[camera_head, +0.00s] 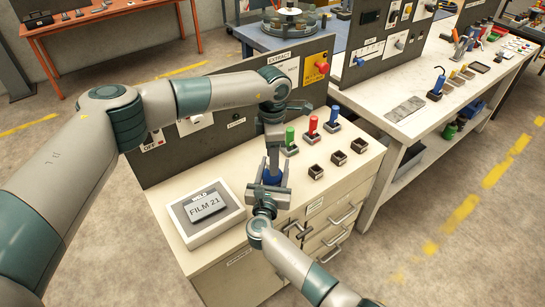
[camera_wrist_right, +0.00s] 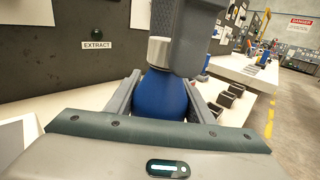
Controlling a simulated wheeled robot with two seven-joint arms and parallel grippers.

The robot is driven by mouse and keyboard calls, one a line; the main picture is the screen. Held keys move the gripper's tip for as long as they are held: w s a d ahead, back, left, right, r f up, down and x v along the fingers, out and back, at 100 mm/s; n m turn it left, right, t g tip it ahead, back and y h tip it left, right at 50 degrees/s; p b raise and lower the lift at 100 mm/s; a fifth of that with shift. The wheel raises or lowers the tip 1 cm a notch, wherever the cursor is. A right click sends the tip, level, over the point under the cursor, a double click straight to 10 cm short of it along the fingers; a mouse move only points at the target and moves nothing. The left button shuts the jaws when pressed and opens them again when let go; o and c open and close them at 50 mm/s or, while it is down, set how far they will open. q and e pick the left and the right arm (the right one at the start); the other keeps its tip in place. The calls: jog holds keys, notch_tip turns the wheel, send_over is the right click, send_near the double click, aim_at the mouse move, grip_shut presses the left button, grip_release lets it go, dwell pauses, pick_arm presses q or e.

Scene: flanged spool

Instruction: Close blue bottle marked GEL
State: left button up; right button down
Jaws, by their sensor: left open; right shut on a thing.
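The blue bottle (camera_head: 271,176) stands upright on the cream cabinet top, mostly hidden by my grippers. In the right wrist view its round blue body (camera_wrist_right: 161,97) sits between the fingers of my right gripper (camera_wrist_right: 163,100), which is shut on it. A silver cylindrical piece (camera_wrist_right: 160,52) is at the bottle's top; I cannot tell whether it is seated. My left gripper (camera_head: 272,158) is open and points down over the bottle from above. Its dark finger (camera_wrist_right: 193,38) is beside the silver piece. No GEL marking is readable.
Green (camera_head: 290,140), red (camera_head: 312,126) and blue (camera_head: 334,117) upright items stand behind, with small dark square cups (camera_head: 316,172) in front of them. A white tray (camera_head: 207,213) with a FILM 21 plate lies at left. A dark panel (camera_head: 215,112) rises behind.

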pick_arm(q)
notch_tip(320, 180, up, 12)
dwell(0.6)
pick_arm(e)
jog(key=c, duration=0.8)
grip_release()
jog(key=shift+o, duration=0.2)
pick_arm(q)
jog(key=shift+f, duration=0.1)
notch_tip(320, 180, down, 3)
jog(key=b, duration=0.3)
jog(key=shift+f, duration=0.1)
pick_arm(e)
jog(key=s+a, duration=0.2)
jog(key=s, duration=1.5)
jog(key=shift+a, duration=0.4)
pick_arm(q)
jog(key=shift+f, duration=0.1)
pick_arm(e)
jog(key=shift+s, duration=0.1)
